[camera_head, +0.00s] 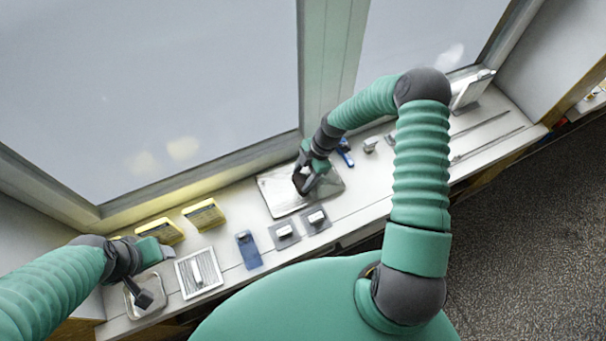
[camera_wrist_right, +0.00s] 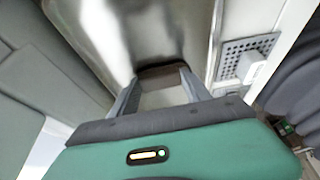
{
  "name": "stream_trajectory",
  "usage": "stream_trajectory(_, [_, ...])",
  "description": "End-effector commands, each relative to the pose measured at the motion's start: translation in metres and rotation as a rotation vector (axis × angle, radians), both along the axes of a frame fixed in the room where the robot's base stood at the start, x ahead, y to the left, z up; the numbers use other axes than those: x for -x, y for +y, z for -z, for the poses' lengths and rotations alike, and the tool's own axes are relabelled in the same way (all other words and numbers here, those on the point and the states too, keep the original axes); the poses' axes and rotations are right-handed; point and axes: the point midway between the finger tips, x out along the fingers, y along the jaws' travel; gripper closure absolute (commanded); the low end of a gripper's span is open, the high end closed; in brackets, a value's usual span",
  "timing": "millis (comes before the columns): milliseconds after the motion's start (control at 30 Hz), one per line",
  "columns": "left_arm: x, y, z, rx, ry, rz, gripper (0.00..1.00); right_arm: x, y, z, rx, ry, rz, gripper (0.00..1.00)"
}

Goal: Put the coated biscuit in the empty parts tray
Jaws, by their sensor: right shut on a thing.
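My right gripper (camera_head: 303,184) is low over a shiny metal tray (camera_head: 274,201) by the window. In the right wrist view, its fingers (camera_wrist_right: 160,92) are shut on a small piece, brown along its far edge (camera_wrist_right: 160,72) and paler nearer me, which I take as the coated biscuit. The shiny metal surface (camera_wrist_right: 145,30) shows beyond it; I cannot tell whether the piece touches it. My left gripper (camera_head: 140,285) hangs by a small metal tray (camera_head: 132,313) at the left end; its jaw opening is unclear. I cannot tell which tray is the parts tray.
On the sill lie a white slatted tray (camera_head: 180,279), a blue flat object (camera_head: 247,250), two yellow boxes (camera_head: 204,215) and two grey perforated pads (camera_head: 284,243) with white blocks on them. One pad also shows in the right wrist view (camera_wrist_right: 234,54). A blue item (camera_head: 345,151) lies right of the metal tray.

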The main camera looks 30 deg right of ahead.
Motion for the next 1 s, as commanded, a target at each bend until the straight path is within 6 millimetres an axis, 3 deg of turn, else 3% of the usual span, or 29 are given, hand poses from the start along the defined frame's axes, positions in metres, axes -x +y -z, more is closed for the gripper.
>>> stream_trajectory(100, [0.000,0.000,0.001,0.000,0.000,0.000,0.40,-0.001,0.000,0.001,0.000,0.000,0.000,0.67])
stream_trajectory(133, [0.000,0.000,0.001,0.000,0.000,0.000,0.40,-0.001,0.000,0.001,0.000,0.000,0.000,0.41])
stream_trajectory(267, [0.000,0.000,0.001,0.000,0.000,0.000,0.40,0.000,0.000,0.001,0.000,0.000,0.000,0.24])
stream_trajectory(567, [0.000,0.000,0.002,0.000,0.000,0.000,0.40,0.000,-0.001,-0.001,0.000,-0.001,0.000,0.23])
stream_trajectory(667, [0.000,0.000,0.005,0.000,0.000,0.000,0.40,-0.001,-0.006,-0.010,0.001,-0.004,0.002,0.23])
stream_trajectory(1000, [0.000,0.000,0.024,0.000,0.000,0.000,0.40,0.002,-0.037,-0.085,0.003,-0.004,0.003,0.23])
